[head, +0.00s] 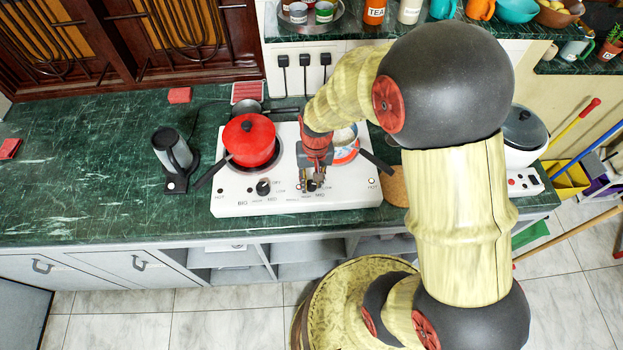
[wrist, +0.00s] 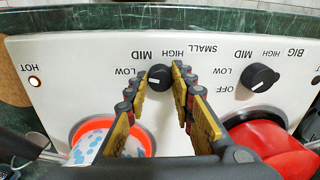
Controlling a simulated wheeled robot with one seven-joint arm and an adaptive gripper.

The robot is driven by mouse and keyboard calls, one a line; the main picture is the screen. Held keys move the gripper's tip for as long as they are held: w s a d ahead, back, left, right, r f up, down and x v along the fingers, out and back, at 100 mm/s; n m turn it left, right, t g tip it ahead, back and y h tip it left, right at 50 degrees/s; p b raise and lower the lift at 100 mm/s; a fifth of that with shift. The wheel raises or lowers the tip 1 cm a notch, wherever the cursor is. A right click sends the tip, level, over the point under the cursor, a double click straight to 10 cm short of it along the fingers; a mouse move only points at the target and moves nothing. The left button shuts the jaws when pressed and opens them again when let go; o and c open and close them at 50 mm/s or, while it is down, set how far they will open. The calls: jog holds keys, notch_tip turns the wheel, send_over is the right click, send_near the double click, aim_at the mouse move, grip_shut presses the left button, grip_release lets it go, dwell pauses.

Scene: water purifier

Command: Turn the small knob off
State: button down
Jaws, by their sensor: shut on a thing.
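The stove's small knob (wrist: 159,77) is black and round, on the white front panel near the printed word SMALL. In the wrist view it sits between the tips of my gripper (wrist: 162,85), which is shut on it. A pale mark shows on the knob's left side in that view, near LOW. The OFF label for this knob is not visible. In the head view my gripper (head: 314,186) points down at the front of the white stove (head: 345,197), and its fingers mostly hide the small knob.
The big knob (wrist: 260,77) is beside the small one; it also shows in the head view (head: 263,187). A red pot (head: 249,137) stands on the left burner. A pan (wrist: 93,135) is on the other burner. A kettle (head: 173,155) stands left of the stove.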

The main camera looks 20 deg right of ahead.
jog(key=n+p, duration=0.1)
jog(key=n, duration=0.4)
jog(key=shift+n, duration=0.3)
jog(key=n, duration=0.4)
jog(key=shift+n+g+p, duration=0.3)
jog(key=shift+n, duration=0.1)
jog(key=c, duration=1.5)
grip_release()
jog(key=shift+w, duration=0.1)
notch_tip(320, 180, up, 12)
jog(key=shift+w+d, duration=0.15)
jog(key=shift+d, duration=0.15)
